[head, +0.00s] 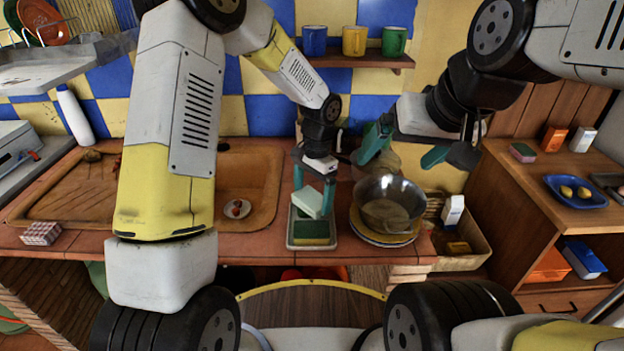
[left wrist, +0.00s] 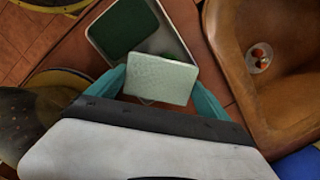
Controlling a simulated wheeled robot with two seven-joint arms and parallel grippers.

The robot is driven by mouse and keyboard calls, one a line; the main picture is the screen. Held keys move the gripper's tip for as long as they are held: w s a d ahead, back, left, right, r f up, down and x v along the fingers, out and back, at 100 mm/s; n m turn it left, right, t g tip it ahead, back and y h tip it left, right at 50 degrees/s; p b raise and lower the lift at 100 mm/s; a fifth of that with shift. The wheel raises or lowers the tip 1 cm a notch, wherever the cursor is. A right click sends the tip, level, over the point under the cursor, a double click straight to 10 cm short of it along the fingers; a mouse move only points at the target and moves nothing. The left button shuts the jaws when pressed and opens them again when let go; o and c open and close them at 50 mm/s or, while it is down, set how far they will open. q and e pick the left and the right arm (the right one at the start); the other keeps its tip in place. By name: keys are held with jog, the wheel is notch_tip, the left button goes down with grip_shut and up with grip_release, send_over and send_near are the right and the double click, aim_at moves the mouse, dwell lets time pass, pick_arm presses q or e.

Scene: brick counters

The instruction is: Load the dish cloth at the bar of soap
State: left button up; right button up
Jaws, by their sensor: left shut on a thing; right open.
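My left gripper (head: 314,190) is shut on a pale mint-green block (head: 307,202), which also shows between the teal fingers in the left wrist view (left wrist: 160,82). I cannot tell whether it is the bar of soap or the folded dish cloth. It is over the back part of a small grey tray (head: 292,243); contact is unclear. A red-and-white checked folded piece (head: 41,233), possibly cloth, lies at the counter's left front. My right gripper (head: 405,157) is open and empty above the metal bowl.
The metal bowl (head: 390,203) stands on stacked plates (head: 366,236) right of the tray. Mugs (head: 354,40) stand on the shelf behind. A wooden cabinet (head: 500,205) is at right.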

aim_at(312, 197)
pick_arm(q)
jog(key=shift+f, duration=0.1)
dwell(0.3)
jog(key=shift+r, duration=3.6)
